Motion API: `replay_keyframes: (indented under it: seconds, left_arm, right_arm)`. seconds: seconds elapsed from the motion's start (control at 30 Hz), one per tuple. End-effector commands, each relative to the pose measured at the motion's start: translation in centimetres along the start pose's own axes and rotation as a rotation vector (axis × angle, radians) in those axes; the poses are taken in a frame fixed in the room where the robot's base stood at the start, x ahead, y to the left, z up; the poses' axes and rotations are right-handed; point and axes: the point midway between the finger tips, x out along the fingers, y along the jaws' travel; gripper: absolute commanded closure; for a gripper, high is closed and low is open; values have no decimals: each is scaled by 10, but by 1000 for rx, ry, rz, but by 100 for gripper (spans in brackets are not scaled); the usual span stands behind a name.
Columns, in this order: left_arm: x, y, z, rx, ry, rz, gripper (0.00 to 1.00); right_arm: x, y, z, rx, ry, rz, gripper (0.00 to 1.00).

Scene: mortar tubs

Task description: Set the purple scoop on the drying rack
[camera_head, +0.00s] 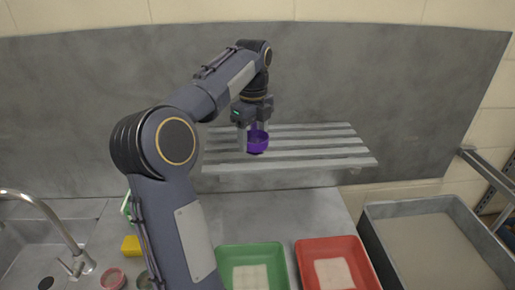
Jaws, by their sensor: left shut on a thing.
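The purple scoop (258,144) is in my left gripper (254,132), which points down and is shut on it. The scoop is over the drying rack (310,150), toward its left part. The rack is a slatted grey shelf in front of the dark back panel. I cannot tell whether the scoop touches the slats. My right gripper is not in view.
Below the rack, a green tub (281,262) and a red tub (368,262) stand on the counter (290,212). A large grey basin (375,208) is at the right. A sink with a tap (62,232), a yellow block (131,245) and a small red cup (113,279) are at the left.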

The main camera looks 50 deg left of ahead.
Motion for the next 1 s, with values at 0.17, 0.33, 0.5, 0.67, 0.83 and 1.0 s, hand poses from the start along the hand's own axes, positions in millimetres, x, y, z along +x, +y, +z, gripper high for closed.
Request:
replay_keyframes:
  seconds: [0.17, 0.33, 0.5, 0.67, 0.83, 1.0]
  left_arm:
    - [13, -10, 2, 0, 1, 0, 66]
    - [33, -18, 3, -2, 0, 3, 66]
    - [51, -18, 3, -1, 0, 0, 66]
    - [52, -18, 3, -1, 0, -1, 66]
    - [54, -18, 3, -1, 0, -1, 66]
    - [54, -18, 3, -1, 0, 0, 22]
  right_arm:
    - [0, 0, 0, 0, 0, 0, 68]
    - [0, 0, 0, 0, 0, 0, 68]
    - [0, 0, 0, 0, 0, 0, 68]
    - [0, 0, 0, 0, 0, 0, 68]
    - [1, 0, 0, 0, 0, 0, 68]
    - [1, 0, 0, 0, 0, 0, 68]
